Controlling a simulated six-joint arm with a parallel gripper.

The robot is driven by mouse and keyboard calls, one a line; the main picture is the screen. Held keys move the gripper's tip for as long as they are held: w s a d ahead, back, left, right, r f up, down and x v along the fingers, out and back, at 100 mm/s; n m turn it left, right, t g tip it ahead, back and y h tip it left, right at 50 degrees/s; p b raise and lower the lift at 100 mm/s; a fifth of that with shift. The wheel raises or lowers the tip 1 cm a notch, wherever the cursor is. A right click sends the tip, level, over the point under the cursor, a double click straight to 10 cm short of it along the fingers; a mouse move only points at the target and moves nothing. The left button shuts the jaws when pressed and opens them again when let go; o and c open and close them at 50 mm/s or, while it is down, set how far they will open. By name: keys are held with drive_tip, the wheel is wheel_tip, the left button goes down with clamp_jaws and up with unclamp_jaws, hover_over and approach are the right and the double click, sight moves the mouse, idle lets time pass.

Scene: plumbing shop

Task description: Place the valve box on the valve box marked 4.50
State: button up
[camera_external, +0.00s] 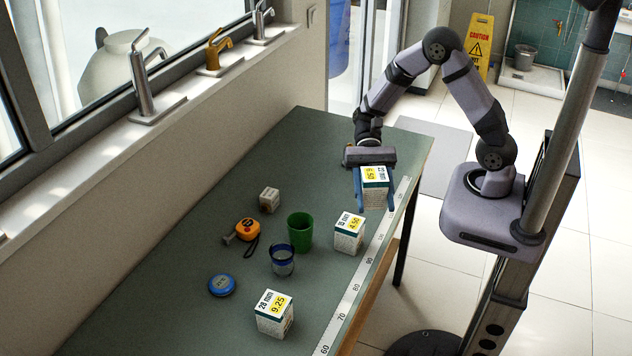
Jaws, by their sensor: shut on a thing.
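My gripper (375,204) points down near the table's right edge, its blue fingers on either side of a white and teal valve box (374,190). The fingers are shut on this box, which has a yellow label that seems to read 6.25 or similar. I cannot tell whether the box touches the table. The valve box marked 4.50 (349,236) stands upright on the table, nearer the camera and a little left of my gripper. Its top is bare. Another valve box, marked 9.25 (274,316), stands further toward the near end.
A green cup (299,232) stands close left of the 4.50 box, with a blue-rimmed glass (282,262) nearby. A ruler strip (356,286) runs along the table's right edge.

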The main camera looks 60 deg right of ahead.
sight(349, 230)
drive_tip(key=w+a+r+m+t+y, duration=0.1)
drive_tip(key=w+a+r+m+t, duration=0.1)
drive_tip(key=w+m+t, duration=0.3)
drive_tip(key=shift+w+a+r+t+y, duration=0.3)
drive_tip(key=shift+w+a+r+t, duration=0.15)
drive_tip(key=shift+w+r, duration=0.3)
drive_tip(key=shift+f, duration=0.15)
wheel_tip(349, 230, down, 10)
drive_tip(key=p, duration=0.1)
drive_tip(key=shift+p, duration=0.3)
drive_tip(key=shift+f, duration=0.1)
drive_tip(key=o, duration=1.3)
